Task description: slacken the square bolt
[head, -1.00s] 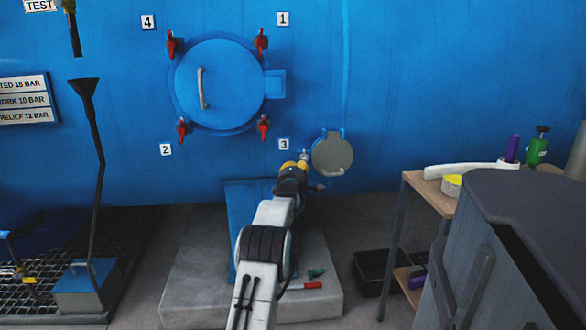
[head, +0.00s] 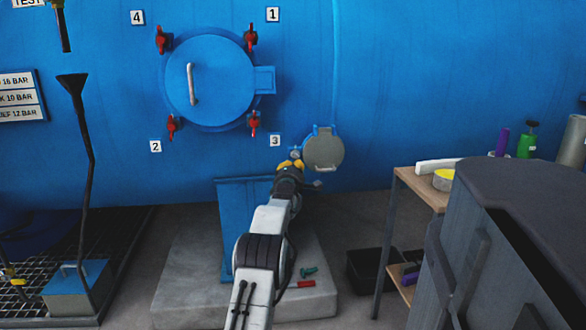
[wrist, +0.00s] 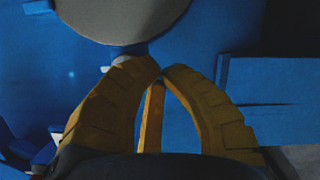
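A small silvery fitting (head: 296,154), perhaps the square bolt, shows at the left edge of the grey round cover (head: 323,150) on the blue vessel wall. It is too small to tell its shape. My gripper (head: 291,163) is just below it, with its yellow fingers pointing at the wall. In the wrist view, the fingertips (wrist: 162,71) come together just below the grey cover (wrist: 120,15). I see nothing between them; anything directly behind the tips is hidden.
The blue round door (head: 208,82) with red clamps is up and left. A blue upright plate (head: 236,225) stands left of my arm. A wooden table (head: 418,185) and a dark grey cabinet (head: 510,240) are at right. A red marker (head: 302,284) lies on the concrete plinth.

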